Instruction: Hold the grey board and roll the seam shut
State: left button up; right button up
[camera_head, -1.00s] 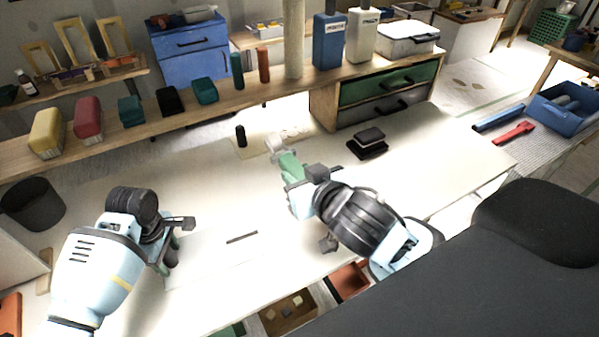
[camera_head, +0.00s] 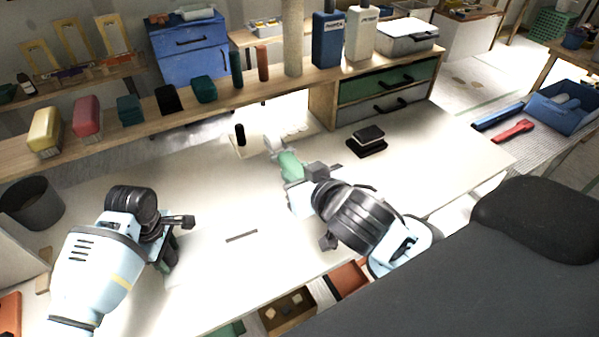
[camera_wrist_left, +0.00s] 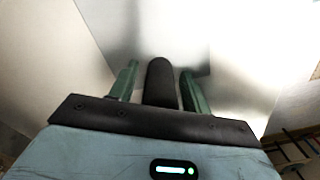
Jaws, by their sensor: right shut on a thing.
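My right gripper (camera_head: 300,173) is shut on a roller tool with a green handle (camera_head: 289,163). The roller's pale head (camera_head: 274,146) points toward the back of the table, beside a small mat. My left gripper (camera_head: 178,238) is low over the left front of the table. In the left wrist view its two green fingers (camera_wrist_left: 158,88) stand apart on either side of an upright dark rounded piece (camera_wrist_left: 160,78), with gaps showing. A pale grey board (camera_wrist_left: 235,75) spreads beneath them. A short dark strip (camera_head: 241,236) lies on the pale surface between the grippers. The seam cannot be made out clearly.
A black upright cylinder (camera_head: 240,135) stands on the small mat. A dark stacked block (camera_head: 368,140) sits to the right. A green drawer unit (camera_head: 388,86) and a shelf of coloured blocks line the back. A dark bin (camera_head: 35,203) stands at left.

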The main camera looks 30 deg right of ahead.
pick_arm(q)
jog(key=shift+o, duration=0.3)
jog(key=shift+r, duration=0.1)
pick_arm(e)
jog(key=shift+r, duration=0.15)
pick_arm(q)
jog(key=shift+r+p, duration=0.6)
jog(key=shift+r, duration=0.25)
pick_arm(e)
jog(key=shift+r, duration=1.55)
pick_arm(q)
jog(key=shift+f, duration=0.2)
pick_arm(e)
jog(key=shift+f, duration=0.15)
pick_arm(q)
jog(key=shift+f, duration=0.8)
pick_arm(e)
jog(key=shift+f, duration=0.35)
pick_arm(q)
jog(key=shift+c, duration=0.4)
grip_shut()
